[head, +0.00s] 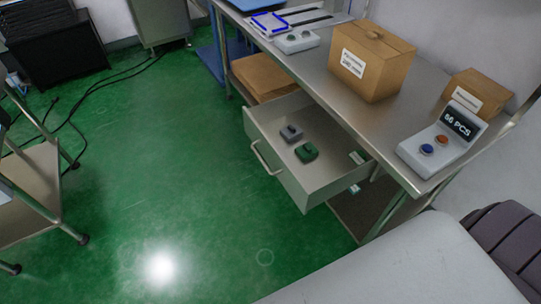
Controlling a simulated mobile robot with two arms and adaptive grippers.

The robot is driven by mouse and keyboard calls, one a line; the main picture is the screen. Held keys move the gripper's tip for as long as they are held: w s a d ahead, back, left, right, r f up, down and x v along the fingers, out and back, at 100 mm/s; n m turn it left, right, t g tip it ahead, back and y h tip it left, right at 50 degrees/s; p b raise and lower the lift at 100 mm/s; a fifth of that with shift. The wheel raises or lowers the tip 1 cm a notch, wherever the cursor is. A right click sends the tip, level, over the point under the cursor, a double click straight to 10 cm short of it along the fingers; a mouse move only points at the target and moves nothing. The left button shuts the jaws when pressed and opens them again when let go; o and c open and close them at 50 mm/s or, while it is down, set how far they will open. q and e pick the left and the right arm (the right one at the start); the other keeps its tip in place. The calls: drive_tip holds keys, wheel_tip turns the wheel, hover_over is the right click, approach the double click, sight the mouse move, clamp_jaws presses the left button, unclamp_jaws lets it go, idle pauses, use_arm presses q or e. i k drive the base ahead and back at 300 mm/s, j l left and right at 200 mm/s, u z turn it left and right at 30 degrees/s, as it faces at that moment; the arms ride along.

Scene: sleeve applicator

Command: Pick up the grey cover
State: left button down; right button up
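A small grey piece (291,132), which looks like the grey cover, lies in an open drawer (286,172) under the metal table. A similar dark green piece (306,152) lies in the drawer just in front of it and to the right, with a small gap between them. Neither of my grippers shows in the head view, so nothing is seen touching the grey cover.
The metal table (388,118) carries two cardboard boxes (365,70), (476,97), a counter reading "66 PCS" (442,143) and a small grey button box (297,41). The drawer's pulled-out front juts over clear green floor (180,170). A trolley (35,185) stands at left.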

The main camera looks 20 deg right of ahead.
sight(290, 133)
drive_tip(key=z, duration=1.05)
